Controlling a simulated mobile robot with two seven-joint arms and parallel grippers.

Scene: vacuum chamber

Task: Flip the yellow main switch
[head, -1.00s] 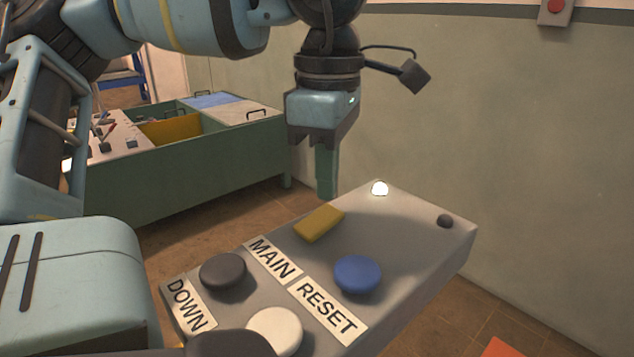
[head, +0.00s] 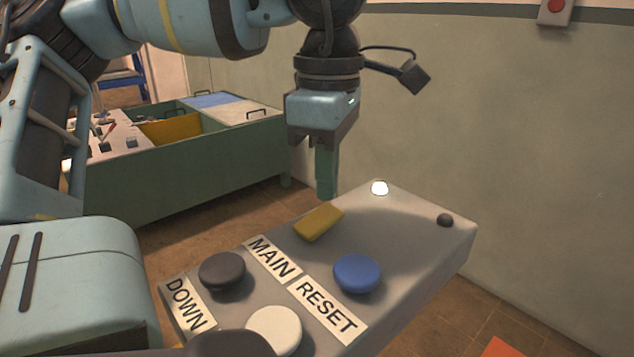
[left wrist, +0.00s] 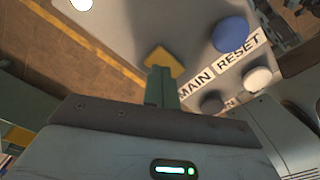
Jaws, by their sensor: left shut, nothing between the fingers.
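The yellow main switch (head: 319,222) sits on the grey control panel (head: 405,225), beside the MAIN label (head: 271,258). My left gripper (head: 327,196) points down with its green fingers shut and empty, just behind and above the switch. In the left wrist view the fingertips (left wrist: 160,72) overlap the near part of the yellow switch (left wrist: 163,57); whether they touch it I cannot tell. A white lamp (head: 380,188) glows at the panel's far corner. My right gripper is not in view.
The panel also carries a blue button (head: 357,273) by the RESET label, a dark button (head: 222,271), a white button (head: 274,330) and a small dark knob (head: 445,220). A green workbench (head: 200,170) stands behind at the left. A wall is at the right.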

